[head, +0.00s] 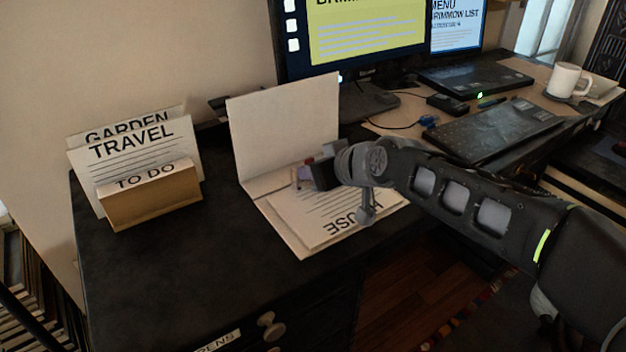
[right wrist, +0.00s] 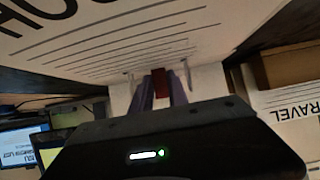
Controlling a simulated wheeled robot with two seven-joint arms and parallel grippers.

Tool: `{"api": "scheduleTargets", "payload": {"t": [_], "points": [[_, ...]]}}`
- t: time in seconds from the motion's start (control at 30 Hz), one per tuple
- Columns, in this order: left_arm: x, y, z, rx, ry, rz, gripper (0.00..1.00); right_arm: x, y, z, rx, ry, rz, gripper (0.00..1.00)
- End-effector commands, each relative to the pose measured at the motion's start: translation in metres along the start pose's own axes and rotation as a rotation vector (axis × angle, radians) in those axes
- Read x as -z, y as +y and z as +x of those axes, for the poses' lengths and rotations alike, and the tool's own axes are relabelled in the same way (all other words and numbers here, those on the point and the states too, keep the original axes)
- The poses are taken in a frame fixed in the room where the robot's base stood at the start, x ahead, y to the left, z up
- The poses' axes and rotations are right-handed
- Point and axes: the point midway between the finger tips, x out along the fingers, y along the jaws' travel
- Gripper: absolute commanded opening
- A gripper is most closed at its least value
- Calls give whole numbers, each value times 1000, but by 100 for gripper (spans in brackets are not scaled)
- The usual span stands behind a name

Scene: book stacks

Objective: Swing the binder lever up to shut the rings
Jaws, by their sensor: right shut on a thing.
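An open white binder (head: 283,130) lies on the dark desk, its cover standing up at the back and its lower half flat under printed sheets (head: 335,215). My right gripper (head: 308,176) reaches in from the right, over the binder's spine side. In the right wrist view, the gripper's fingers (right wrist: 160,92) are shut on a small red lever (right wrist: 160,78) between thin metal rings (right wrist: 187,73). The head view shows only a speck of red at the fingertips. I cannot tell whether the rings are closed. My left gripper is not in view.
A brown holder (head: 150,198) with TO DO, TRAVEL and GARDEN cards stands left of the binder. A monitor (head: 365,35), keyboard (head: 490,130) and white mug (head: 565,80) are behind and right. The desk front left is clear.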

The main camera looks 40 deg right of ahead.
Motion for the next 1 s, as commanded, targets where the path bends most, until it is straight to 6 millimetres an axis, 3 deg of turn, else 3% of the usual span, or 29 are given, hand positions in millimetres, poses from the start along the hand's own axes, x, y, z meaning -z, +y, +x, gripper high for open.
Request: {"api": "scheduleTargets", "payload": {"t": [0.33, 0.37, 0.47, 0.77, 1.0], "points": [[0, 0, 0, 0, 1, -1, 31, 0, 0, 0, -1, 4, 0, 0], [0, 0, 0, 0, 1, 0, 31, 0, 0, 0, -1, 4, 0, 21], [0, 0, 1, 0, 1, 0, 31, 0, 0, 0, -1, 4, 0, 29], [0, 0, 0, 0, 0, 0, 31, 0, 0, -2, 0, 3, 0, 29], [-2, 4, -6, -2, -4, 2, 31, 3, 1, -28, -2, 8, 0, 29]]}}
